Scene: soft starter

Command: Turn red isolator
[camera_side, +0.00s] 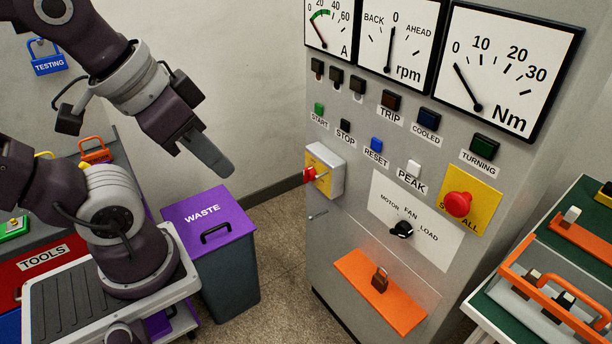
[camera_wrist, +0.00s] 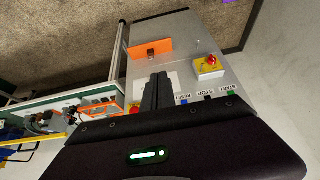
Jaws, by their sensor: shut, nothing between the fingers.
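The red isolator (camera_side: 311,174) is a red knob on a yellow plate, on a small grey box fixed to the left part of the control panel (camera_side: 340,235). In the wrist view the red isolator (camera_wrist: 210,61) shows to the right of my fingers, clear of them. My gripper (camera_side: 220,165) is shut and empty, its fingers pointing down to the right. It is in the air to the left of the isolator, above the waste bin, and apart from the panel. In the wrist view my gripper (camera_wrist: 158,78) hides part of the panel.
A purple-lidded waste bin (camera_side: 205,220) stands left of the panel. A red stop button (camera_side: 458,204), a black selector (camera_side: 401,230) and an orange plate with a padlock (camera_side: 381,285) are on the panel. A green-topped bench (camera_side: 570,262) stands right. Open air lies between gripper and isolator.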

